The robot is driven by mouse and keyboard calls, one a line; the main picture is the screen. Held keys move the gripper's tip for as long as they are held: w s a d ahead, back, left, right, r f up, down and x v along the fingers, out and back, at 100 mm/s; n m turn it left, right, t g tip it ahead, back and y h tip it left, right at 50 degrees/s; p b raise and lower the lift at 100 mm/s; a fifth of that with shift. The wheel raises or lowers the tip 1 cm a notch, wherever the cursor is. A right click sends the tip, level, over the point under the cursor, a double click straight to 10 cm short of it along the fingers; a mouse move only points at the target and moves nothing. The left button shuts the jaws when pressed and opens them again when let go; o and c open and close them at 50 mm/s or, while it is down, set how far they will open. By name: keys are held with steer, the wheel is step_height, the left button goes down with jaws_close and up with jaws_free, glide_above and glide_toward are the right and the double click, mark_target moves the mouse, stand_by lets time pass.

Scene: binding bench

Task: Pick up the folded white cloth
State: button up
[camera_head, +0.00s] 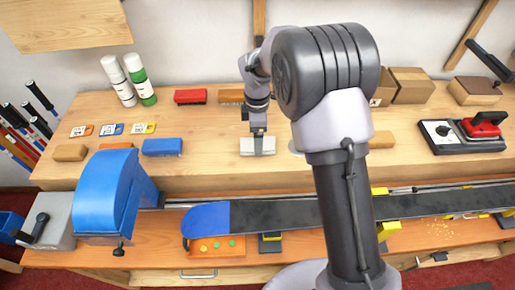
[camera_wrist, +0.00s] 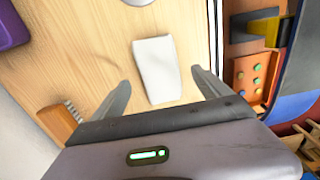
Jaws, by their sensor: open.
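The folded white cloth (camera_head: 250,149) lies flat on the wooden bench top, near the middle of the head view. In the wrist view the cloth (camera_wrist: 157,68) is a pale, slightly tilted rectangle on the wood. My gripper (camera_head: 258,133) points down over the cloth, and its tip covers part of it in the head view. In the wrist view my gripper (camera_wrist: 161,78) has its two fingers wide apart, one on each side of the cloth, with gaps to both. The fingers hold nothing. I cannot tell the exact height above the bench.
A brush (camera_wrist: 58,122) lies left of the fingers in the wrist view. A blue block (camera_head: 162,147) lies left of the cloth in the head view. A long dark ski or board (camera_head: 270,214) runs along the front. My arm hides the area right of the cloth.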

step_height(320, 180, down, 3)
steer(key=shift+f+b, duration=0.2)
steer(key=shift+b, duration=0.2)
steer(key=shift+r, duration=0.15)
steer(key=c, duration=1.4)
step_height(320, 180, up, 10)
steer(key=p, duration=0.3)
steer(key=shift+p, duration=0.4)
steer(key=shift+c, duration=0.2)
steer(key=o, duration=0.6)
steer(key=c, duration=0.4)
